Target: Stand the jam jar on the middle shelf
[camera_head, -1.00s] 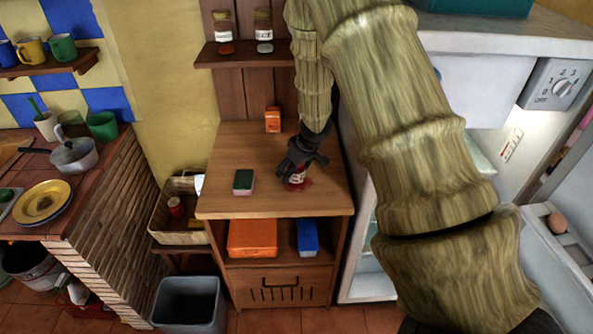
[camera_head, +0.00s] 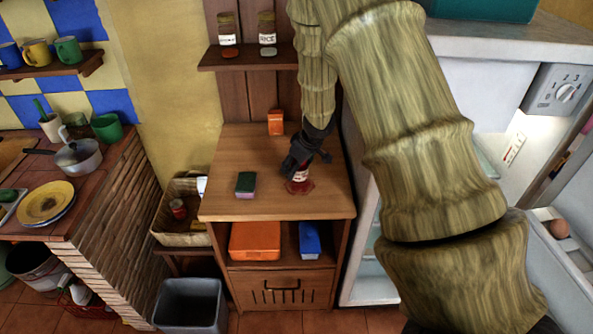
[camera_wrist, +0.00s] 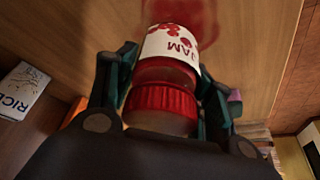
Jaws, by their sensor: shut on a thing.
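The jam jar (camera_head: 299,175) stands on the wooden top (camera_head: 300,208) of the cabinet, on or beside a red patch (camera_head: 303,187). In the wrist view the jam jar (camera_wrist: 172,45) has a red lid and a white label reading JAM. My gripper (camera_head: 299,166) comes down from above and is shut on the jar, one finger on each side near its lid. The cabinet has an upper shelf (camera_head: 250,61), this top, and an open compartment below (camera_head: 285,262); I cannot tell which one is called the middle shelf.
A green and pink sponge (camera_head: 246,185) lies left of the jar. A small orange box (camera_head: 275,122) stands behind it. Orange (camera_head: 255,241) and blue (camera_head: 310,238) boxes fill the compartment. The fridge (camera_head: 400,90) stands open on the right.

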